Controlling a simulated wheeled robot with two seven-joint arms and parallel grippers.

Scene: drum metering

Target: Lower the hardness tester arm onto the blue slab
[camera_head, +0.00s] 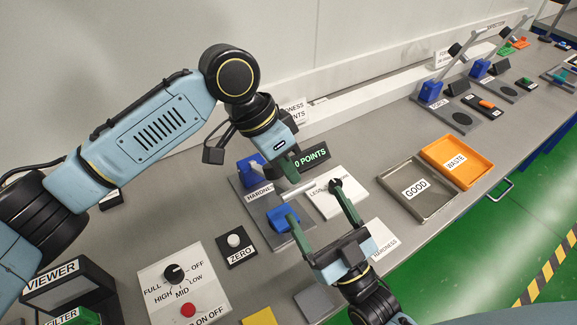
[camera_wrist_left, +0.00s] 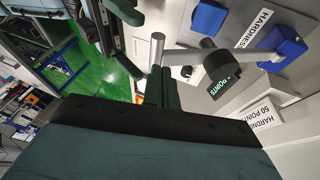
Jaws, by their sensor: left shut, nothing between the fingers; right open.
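The hardness tester has a blue post block (camera_head: 250,172) on a grey base; the block also shows in the left wrist view (camera_wrist_left: 281,48). Its grey arm (camera_wrist_left: 192,57) carries a black cylinder and ends in a round bar; my left gripper mostly hides it in the head view. The blue slab (camera_head: 281,217) lies on the base, clear of the post. My left gripper (camera_head: 292,176) is shut and empty above the tester, its fingers (camera_wrist_left: 161,88) close to the bar's end; contact cannot be told. My right gripper (camera_head: 316,202) is open, fingers near the slab.
A display (camera_head: 312,158) behind the tester reads 0 POINTS. A grey GOOD tray (camera_head: 440,203) and an orange WASTE tray (camera_head: 474,149) stand to the right. A ZERO button (camera_head: 234,241) and a knob panel (camera_head: 172,272) are at front left. More testers stand farther back.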

